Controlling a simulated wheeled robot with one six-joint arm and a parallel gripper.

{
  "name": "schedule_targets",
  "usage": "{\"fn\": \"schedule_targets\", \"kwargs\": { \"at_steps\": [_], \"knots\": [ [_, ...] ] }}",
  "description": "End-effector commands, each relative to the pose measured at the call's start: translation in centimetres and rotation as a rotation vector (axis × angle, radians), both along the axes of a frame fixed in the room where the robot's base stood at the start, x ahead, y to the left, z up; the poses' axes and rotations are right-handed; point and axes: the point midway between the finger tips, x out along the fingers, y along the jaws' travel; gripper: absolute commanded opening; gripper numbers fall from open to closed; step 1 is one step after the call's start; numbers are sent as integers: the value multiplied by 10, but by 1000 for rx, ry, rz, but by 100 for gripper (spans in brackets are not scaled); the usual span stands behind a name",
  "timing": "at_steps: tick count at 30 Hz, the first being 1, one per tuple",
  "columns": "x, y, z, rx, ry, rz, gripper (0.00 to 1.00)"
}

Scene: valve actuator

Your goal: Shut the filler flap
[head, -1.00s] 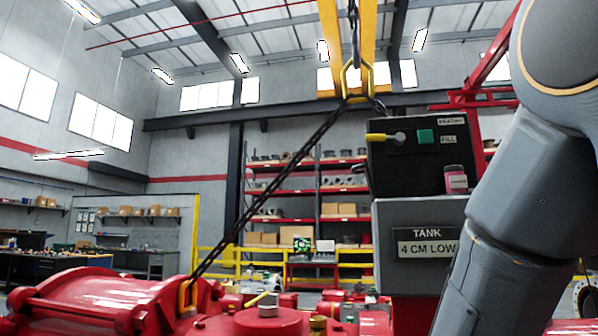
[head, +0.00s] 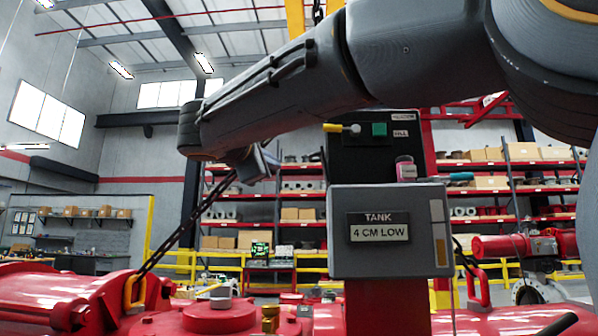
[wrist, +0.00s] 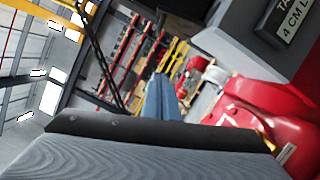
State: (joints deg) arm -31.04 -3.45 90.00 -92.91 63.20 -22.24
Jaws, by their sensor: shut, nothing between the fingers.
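A grey tank box (head: 345,262) with the label "TANK 4 CM LOW" stands right of the middle in the head view; part of it also shows at the upper right of the wrist view (wrist: 240,48). Behind it, a black panel (head: 352,165) carries a yellow-handled lever (head: 340,128), a green button and a label that seems to read "FILL". I cannot make out a flap for certain. My gripper (head: 262,165) hangs in the air left of the panel, apart from it. Its fingers (wrist: 160,100) are shut and empty in the wrist view.
Red valve machinery (head: 75,290) fills the lower left, with a brass fitting (head: 270,318) in front. A dark chain (head: 190,222) slants up behind my arm.

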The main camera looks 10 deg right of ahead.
Motion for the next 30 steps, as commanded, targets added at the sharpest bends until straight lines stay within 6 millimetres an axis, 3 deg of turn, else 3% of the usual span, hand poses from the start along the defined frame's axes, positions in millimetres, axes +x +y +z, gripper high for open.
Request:
{"fn": "schedule_targets", "kwargs": {
  "at_steps": [3, 7, 20, 30],
  "knots": [
    [0, -1, 13, -16, -21, -5, 0],
    [13, -10, 16, -17, -21, -9, 0],
    [82, -55, 23, -16, -18, -7, 0],
    [69, -86, 35, -15, -20, -3, 0]
  ]
}}
